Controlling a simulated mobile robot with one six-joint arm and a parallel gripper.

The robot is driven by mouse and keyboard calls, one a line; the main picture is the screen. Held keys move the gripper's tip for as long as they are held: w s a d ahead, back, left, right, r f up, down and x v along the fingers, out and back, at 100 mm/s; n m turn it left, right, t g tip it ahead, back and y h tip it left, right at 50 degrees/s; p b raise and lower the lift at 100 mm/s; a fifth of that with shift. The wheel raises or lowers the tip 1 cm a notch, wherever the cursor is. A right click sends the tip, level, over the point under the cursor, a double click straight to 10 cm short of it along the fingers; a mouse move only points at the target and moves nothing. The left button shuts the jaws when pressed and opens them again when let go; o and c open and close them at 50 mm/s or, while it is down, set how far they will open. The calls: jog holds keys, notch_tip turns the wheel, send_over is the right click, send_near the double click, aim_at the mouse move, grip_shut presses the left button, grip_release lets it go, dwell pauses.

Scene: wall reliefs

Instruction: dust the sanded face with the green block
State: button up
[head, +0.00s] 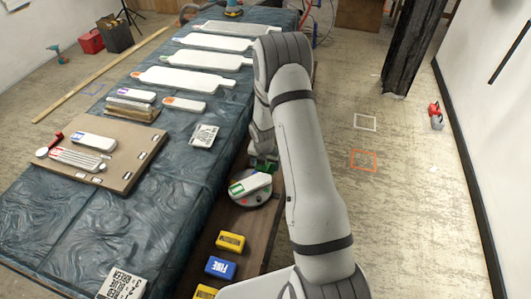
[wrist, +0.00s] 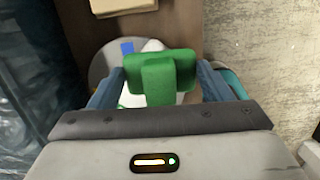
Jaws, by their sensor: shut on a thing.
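My gripper (head: 262,150) is shut on the green block (wrist: 160,78). The block sits between the two blue-grey fingers in the wrist view, and a sliver of it shows in the head view (head: 262,166). Just below it is a grey round base (head: 262,197) with a white piece (head: 249,184) on it, on the brown shelf beside the table. Whether the block touches them, I cannot tell. Several white paddle-shaped boards (head: 185,79) lie flat on the covered table. I cannot tell which face is sanded.
The blue-covered table (head: 170,235) runs along the left, bearing a brown board (head: 125,175) with tools and a printed card (head: 204,135). Yellow and blue blocks (head: 221,266) sit on the shelf nearer me. The floor on the right is mostly clear, up to a dark post (head: 413,45).

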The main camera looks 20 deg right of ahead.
jog(key=shift+r+p, duration=1.3)
jog(key=shift+r, duration=0.55)
jog(key=shift+a, duration=0.1)
